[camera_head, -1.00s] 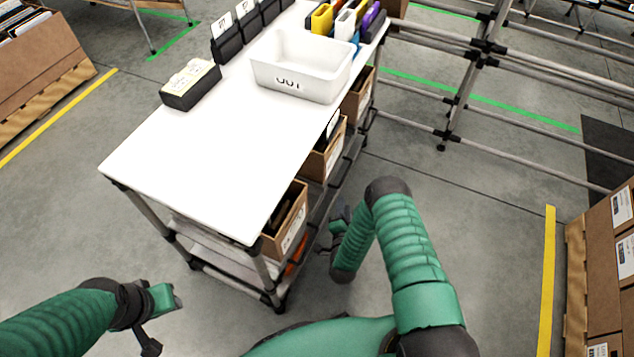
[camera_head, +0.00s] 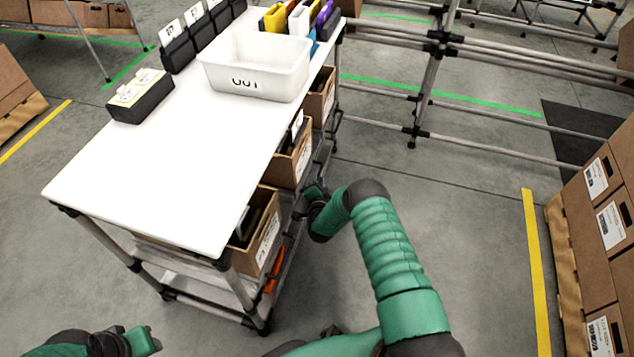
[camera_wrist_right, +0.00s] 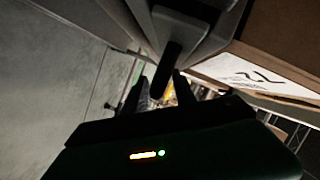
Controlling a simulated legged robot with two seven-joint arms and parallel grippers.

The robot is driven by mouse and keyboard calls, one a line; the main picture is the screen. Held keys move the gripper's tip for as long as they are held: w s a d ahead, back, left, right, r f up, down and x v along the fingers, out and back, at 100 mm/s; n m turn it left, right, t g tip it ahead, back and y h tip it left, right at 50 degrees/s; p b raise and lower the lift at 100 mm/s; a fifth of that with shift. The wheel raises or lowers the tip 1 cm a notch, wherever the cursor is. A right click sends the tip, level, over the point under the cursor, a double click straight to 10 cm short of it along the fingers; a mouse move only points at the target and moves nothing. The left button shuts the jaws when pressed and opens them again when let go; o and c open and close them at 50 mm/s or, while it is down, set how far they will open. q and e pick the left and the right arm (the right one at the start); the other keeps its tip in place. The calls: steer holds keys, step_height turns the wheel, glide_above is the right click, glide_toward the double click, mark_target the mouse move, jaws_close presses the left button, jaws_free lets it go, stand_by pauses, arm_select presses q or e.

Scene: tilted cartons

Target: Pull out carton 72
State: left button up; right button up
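Carton 72 (camera_wrist_right: 275,45) is brown with a white label reading 72, at the right of the right wrist view, close to the hand. In the head view, open brown cartons sit tilted on the rack under the white table; I cannot tell which is 72, as those labels are unreadable. My right gripper (camera_head: 314,194) is beside the rack, between the nearest and middle cartons; in the right wrist view its fingers (camera_wrist_right: 162,95) look apart with nothing clearly held. My left gripper (camera_head: 143,341) is at the bottom left of the head view, partly cut off and away from the rack.
The white table (camera_head: 140,190) carries a white bin (camera_head: 255,70), a dark box (camera_head: 140,97) and coloured holders. The nearest carton (camera_head: 262,232) and middle carton (camera_head: 292,160) face right. Stacked cartons (camera_head: 605,200) stand at right. The floor (camera_head: 450,200) between is clear.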

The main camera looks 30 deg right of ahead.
jaws_close()
steer(key=shift+s+f, duration=0.1)
steer(key=shift+s, duration=0.05)
stand_by(1.3)
